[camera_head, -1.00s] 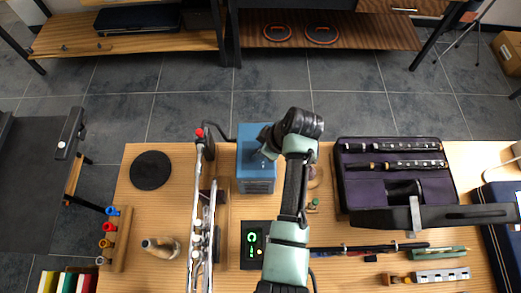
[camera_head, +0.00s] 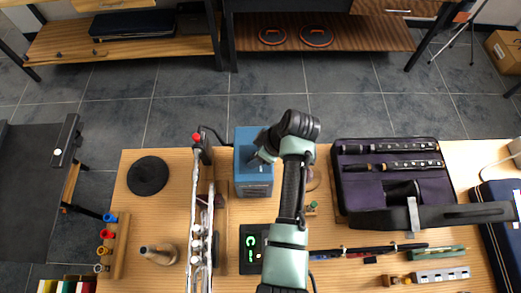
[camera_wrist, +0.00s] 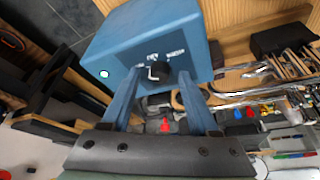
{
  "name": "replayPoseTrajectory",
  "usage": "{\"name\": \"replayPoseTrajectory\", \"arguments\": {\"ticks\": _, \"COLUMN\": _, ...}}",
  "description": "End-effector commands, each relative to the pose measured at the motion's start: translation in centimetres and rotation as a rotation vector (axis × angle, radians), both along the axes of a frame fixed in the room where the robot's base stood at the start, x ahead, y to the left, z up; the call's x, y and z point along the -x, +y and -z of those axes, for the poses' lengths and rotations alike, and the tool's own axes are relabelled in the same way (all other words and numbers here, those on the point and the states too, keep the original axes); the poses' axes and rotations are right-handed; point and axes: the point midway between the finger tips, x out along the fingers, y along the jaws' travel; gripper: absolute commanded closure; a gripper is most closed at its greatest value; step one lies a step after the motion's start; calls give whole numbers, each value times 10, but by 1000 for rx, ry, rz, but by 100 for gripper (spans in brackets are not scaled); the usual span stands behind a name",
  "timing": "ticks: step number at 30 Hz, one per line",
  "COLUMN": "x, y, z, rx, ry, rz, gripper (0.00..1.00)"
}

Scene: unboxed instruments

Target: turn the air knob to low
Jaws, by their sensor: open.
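A blue box (camera_head: 254,174) stands on the wooden table, left of my arm. In the wrist view the blue box (camera_wrist: 150,32) fills the upper middle. A black knob (camera_wrist: 159,71) sits on its face, with small white lettering above it. The lettering is too small to read surely. My gripper (camera_wrist: 161,88) is open, with one finger on each side of the knob in the picture. Whether the fingers touch the knob I cannot tell. In the head view my gripper (camera_head: 258,153) is over the box, and the knob is hidden.
A silver flute-like instrument (camera_head: 198,215) stands close left of the box. A black disc (camera_head: 148,176) lies farther left. An open purple case (camera_head: 430,190) with dark instrument parts is on the right. A black panel with green digits (camera_head: 251,256) lies in front.

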Motion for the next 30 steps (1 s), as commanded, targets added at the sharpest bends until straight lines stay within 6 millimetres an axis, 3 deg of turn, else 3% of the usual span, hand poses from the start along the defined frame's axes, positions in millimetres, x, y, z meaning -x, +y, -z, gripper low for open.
{"name": "replayPoseTrajectory", "arguments": {"ticks": 5, "x": 2, "y": -7, "z": -15, "rx": 0, "ry": -4, "rz": 2, "gripper": 39}}
{"name": "replayPoseTrajectory", "arguments": {"ticks": 18, "x": 19, "y": -36, "z": -98, "rx": 1, "ry": -6, "rz": 1, "gripper": 39}}
{"name": "replayPoseTrajectory", "arguments": {"ticks": 24, "x": 23, "y": -43, "z": -116, "rx": 1, "ry": -1, "rz": 2, "gripper": 39}}
{"name": "replayPoseTrajectory", "arguments": {"ticks": 30, "x": 24, "y": -43, "z": -119, "rx": 0, "ry": 0, "rz": 1, "gripper": 39}}
